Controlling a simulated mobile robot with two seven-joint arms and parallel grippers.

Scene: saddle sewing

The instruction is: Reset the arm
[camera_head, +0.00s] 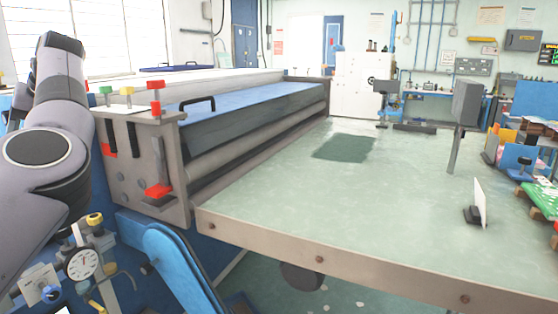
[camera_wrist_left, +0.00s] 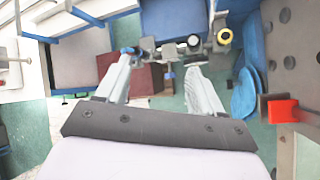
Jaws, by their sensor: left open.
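My left arm (camera_head: 52,130) comes in along the left edge of the head view, beside the end of a roller machine (camera_head: 150,150). In the left wrist view my left gripper (camera_wrist_left: 160,62) is open, its two pale fingers spread with nothing held between them. My left gripper cannot be made out clearly in the head view. My right arm and gripper are not in view.
The machine's end plate has red levers (camera_head: 158,190) and a green knob (camera_head: 106,91). A dial gauge (camera_head: 82,264) is at lower left. The pale green table (camera_head: 300,220) is mostly clear, with a dark green sheet (camera_head: 345,148) and a small white upright card (camera_head: 480,203).

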